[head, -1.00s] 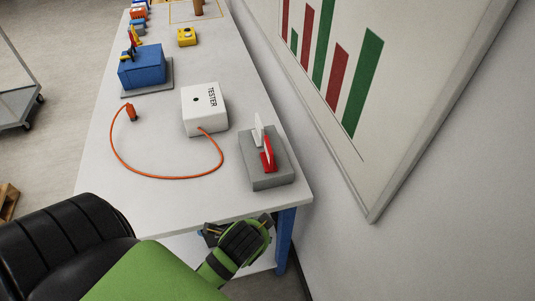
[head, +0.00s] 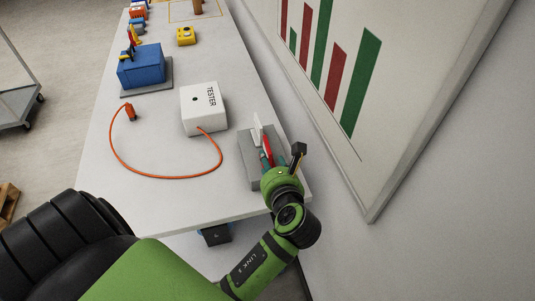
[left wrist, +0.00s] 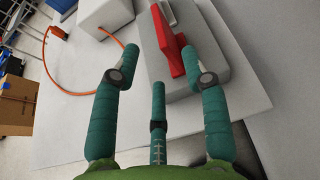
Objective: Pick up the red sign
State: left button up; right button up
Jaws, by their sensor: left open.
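The red sign (head: 267,146) stands upright in a grey block (head: 248,162) near the front right of the table, partly hidden by my gripper. In the left wrist view the red sign (left wrist: 166,40) shows between and ahead of my fingers. My left gripper (head: 281,158) is open above the near end of the block. In the left wrist view its teal fingers (left wrist: 160,53) are spread to either side of the red sign, with no grip on it. My right gripper is not in view.
A white sign (head: 257,128) stands in the same block beside the red one. A white tester box (head: 203,108) with an orange cable (head: 150,175) lies to the left. The wall with a chart board (head: 385,110) is close on the right.

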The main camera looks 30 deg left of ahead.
aim_at(269, 156)
pick_arm(q)
jog(key=x, duration=0.2)
jog(key=p+x, duration=0.1)
jog(key=x, duration=0.2)
jog(key=shift+w+a+r, duration=0.1)
jog(key=shift+w+r, duration=0.05)
jog(key=shift+w, duration=0.3)
jog(key=shift+w+a+f, duration=0.25)
jog(key=shift+w+a, duration=0.05)
jog(key=shift+a, duration=0.05)
grip_shut()
